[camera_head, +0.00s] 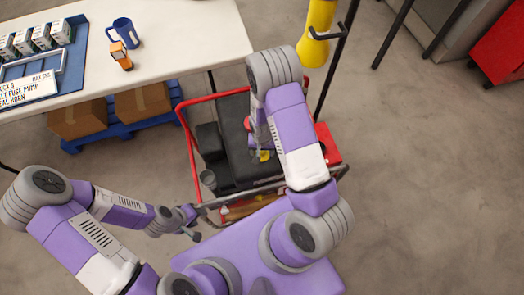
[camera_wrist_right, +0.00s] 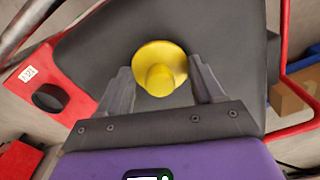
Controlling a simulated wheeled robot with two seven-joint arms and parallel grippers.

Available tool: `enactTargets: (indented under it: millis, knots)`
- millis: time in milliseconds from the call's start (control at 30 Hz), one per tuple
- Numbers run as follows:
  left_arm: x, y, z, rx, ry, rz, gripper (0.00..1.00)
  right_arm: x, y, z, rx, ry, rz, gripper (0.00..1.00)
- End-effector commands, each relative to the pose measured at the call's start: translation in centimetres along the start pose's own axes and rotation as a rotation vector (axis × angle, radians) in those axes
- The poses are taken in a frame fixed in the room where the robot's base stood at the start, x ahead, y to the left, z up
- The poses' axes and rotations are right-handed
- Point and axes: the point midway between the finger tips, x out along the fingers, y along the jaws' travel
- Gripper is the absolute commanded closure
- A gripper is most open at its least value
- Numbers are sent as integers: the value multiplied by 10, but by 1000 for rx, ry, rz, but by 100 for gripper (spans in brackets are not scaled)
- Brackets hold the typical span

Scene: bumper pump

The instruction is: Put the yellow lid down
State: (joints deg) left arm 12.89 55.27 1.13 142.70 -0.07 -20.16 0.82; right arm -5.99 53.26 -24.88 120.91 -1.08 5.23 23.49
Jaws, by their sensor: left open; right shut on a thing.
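The yellow lid (camera_wrist_right: 160,52) is round with a knob facing my right wrist camera. In that view my right gripper (camera_wrist_right: 163,84) has a finger on each side of it and is shut on it. In the head view, only a small part of the lid (camera_head: 264,156) shows below my right gripper (camera_head: 262,146), which my forearm partly hides. The lid is over the dark grey surface (camera_head: 236,112) in the red-framed cart; I cannot tell whether it touches it. My left gripper (camera_head: 190,222) is open and empty at the cart's front left corner.
A white table (camera_head: 180,60) with a blue mug (camera_head: 125,31) and an orange device (camera_head: 120,55) stands behind left. A yellow post (camera_head: 317,30) rises behind the cart.

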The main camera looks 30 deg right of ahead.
Motion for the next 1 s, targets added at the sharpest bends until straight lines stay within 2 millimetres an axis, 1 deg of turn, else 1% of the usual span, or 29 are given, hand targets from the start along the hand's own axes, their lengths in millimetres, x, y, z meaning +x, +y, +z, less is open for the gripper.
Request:
enactTargets:
  millis: [100, 233, 267, 400, 433, 700, 800, 867, 967, 1000]
  knots:
    - [-1, 0, 0, 0, 0, 0, 57, -1, 0, 0, -1, 0, 0, 62]
    - [3, -1, 0, 0, 0, 0, 57, 3, 0, 0, -1, 0, 0, 62]
    - [3, -1, 0, 0, 0, 0, 57, 3, 0, 0, -1, -1, 0, 32]
    - [2, -1, 0, 0, 0, 0, 57, 2, 0, 0, -1, -1, 0, 10]
    - [2, -1, 0, 0, 0, 0, 57, 2, 0, 0, -1, -1, 0, 7]
    - [2, -1, 0, 0, 0, 0, 57, 2, 0, 0, -1, -1, 0, 7]
    - [-2, 1, 0, 0, 0, 0, 57, -3, 0, 0, -1, -1, 0, 7]
    - [-4, 2, 0, 0, 0, 0, 57, -10, 0, 0, -1, 1, -1, 7]
    - [-10, 4, 0, 0, 0, 0, 57, -30, -1, 0, -2, 2, -2, 7]
    - [-13, 5, 1, 0, 0, 0, 57, -39, -1, -1, -2, 3, -2, 7]
